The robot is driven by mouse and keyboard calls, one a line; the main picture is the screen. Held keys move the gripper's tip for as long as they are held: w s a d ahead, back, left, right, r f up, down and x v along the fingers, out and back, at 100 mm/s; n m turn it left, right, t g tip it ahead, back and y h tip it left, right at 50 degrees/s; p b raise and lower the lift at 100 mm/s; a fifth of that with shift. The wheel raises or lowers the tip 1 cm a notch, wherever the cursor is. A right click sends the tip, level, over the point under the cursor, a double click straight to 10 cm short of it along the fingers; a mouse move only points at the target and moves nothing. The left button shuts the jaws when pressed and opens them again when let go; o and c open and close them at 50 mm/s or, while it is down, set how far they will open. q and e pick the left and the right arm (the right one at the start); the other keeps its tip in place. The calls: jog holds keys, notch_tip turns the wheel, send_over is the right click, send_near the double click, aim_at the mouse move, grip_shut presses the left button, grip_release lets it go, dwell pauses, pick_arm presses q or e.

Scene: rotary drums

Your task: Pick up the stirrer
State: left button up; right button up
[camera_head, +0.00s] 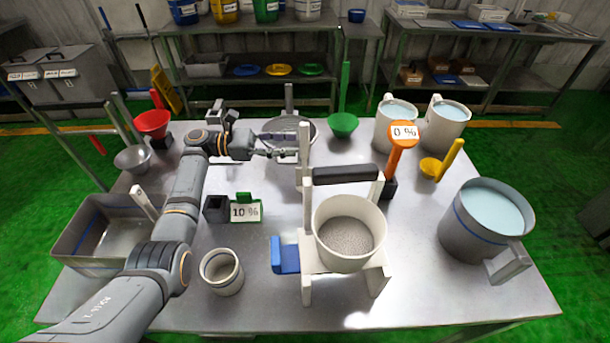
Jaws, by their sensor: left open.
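My left gripper (284,145) is open, with its fingers pointing right, just in front of a round grey pan (309,124) at the back middle of the table. A grey upright handle (289,98) rises at the pan's far side. I cannot tell for sure which thing is the stirrer. A light bar (144,203) sticks up from the grey bin (75,228) at the left; its lower end is hidden. No clear contact shows between my left gripper and any object. My right gripper is not in view.
A white stand (312,255) holds a drum of grey grains (348,236) right of my arm. A small cup (222,272), a green 10 % sign (246,211), an orange 0 % sign (404,132), a green scoop (343,125) and water jugs (485,225) stand around.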

aim_at(304, 156)
pick_arm(q)
jog(key=d, duration=0.5)
jog(key=shift+w+d+p, duration=0.1)
jog(key=shift+w+p, duration=0.25)
jog(key=shift+p, duration=0.05)
jog(key=shift+c, duration=0.7)
grip_shut()
